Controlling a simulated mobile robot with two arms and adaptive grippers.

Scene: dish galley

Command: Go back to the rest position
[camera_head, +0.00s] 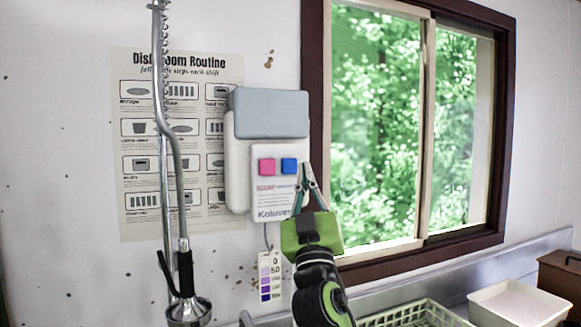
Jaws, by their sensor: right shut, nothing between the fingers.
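My right gripper (306,168) is raised in front of the wall dispenser (268,113). Its fingertips are together at the right edge of the dispenser's front, by the blue button (289,166). The fingers are shut with nothing held. A pink button (267,166) sits to the left of the blue one. I cannot tell whether the fingertips touch the dispenser. My left gripper is out of view.
A spray hose with a sprayer head (188,311) hangs at left before a poster (140,215). A dark-framed window (407,259) is at right. Below are a pale green rack (425,309), a white tub (520,300) and a brown box (562,274). A color strip (270,275) hangs below the dispenser.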

